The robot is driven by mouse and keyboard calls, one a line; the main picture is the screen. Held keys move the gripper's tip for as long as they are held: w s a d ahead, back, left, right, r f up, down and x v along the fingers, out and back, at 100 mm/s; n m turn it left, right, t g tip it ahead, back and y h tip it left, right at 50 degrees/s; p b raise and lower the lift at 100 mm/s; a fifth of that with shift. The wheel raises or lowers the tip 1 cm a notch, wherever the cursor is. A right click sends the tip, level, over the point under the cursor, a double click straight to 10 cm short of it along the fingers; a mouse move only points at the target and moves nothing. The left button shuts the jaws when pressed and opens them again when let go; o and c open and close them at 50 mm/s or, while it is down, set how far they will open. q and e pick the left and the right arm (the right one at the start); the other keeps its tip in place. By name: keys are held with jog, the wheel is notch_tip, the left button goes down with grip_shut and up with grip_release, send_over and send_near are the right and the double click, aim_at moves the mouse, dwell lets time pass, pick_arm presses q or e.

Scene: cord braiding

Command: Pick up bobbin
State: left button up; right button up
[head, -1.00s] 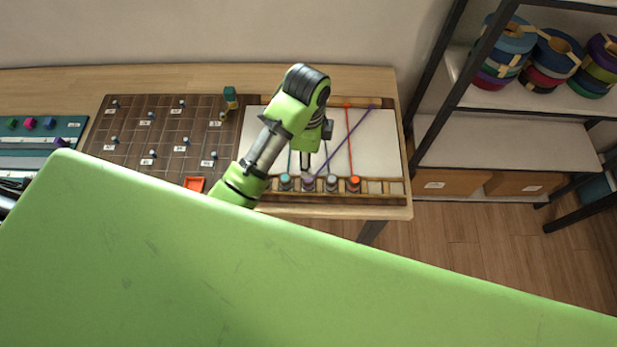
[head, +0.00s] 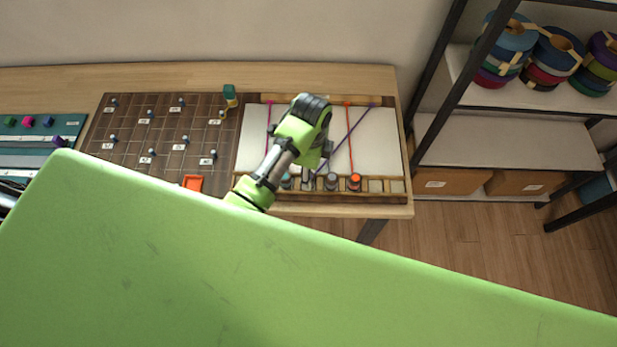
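Several bobbins sit in a wooden slotted rack along the front of the braiding board (head: 385,150): a teal one (head: 286,183), a grey one (head: 331,182) and an orange one (head: 354,182). The purple bobbin between the teal and grey ones is mostly covered by my gripper. The one visible arm leans in from the lower left; I take it as my left. Its gripper (head: 308,178) points down at the purple bobbin's slot. Finger spacing and contact are too small to tell. A purple cord (head: 357,124) and a red cord (head: 349,130) cross the white board. My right gripper is not visible.
A brown grid board (head: 130,135) with small pegs and labels lies to the left, with an orange tray (head: 193,183) at its front. A teal mat (head: 70,127) is farther left. A shelf (head: 510,142) with ribbon spools stands right.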

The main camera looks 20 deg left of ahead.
pick_arm(q)
jog(key=shift+s+f, duration=0.1)
jog(key=shift+f, duration=1.6)
jog(key=c, duration=1.2)
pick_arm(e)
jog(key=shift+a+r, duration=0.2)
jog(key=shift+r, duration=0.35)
pick_arm(q)
jog(key=shift+r, duration=0.1)
jog(key=shift+r, duration=0.4)
notch_tip(320, 180, up, 2)
jog(key=shift+r+b, duration=0.1)
jog(key=shift+b, duration=0.55)
jog(key=s+d+r+p, duration=0.1)
jog(key=s+d+r, duration=0.2)
jog(key=s+r, duration=0.7)
jog(key=shift+s+d+p, duration=0.4)
jog(key=shift+s, duration=1.4)
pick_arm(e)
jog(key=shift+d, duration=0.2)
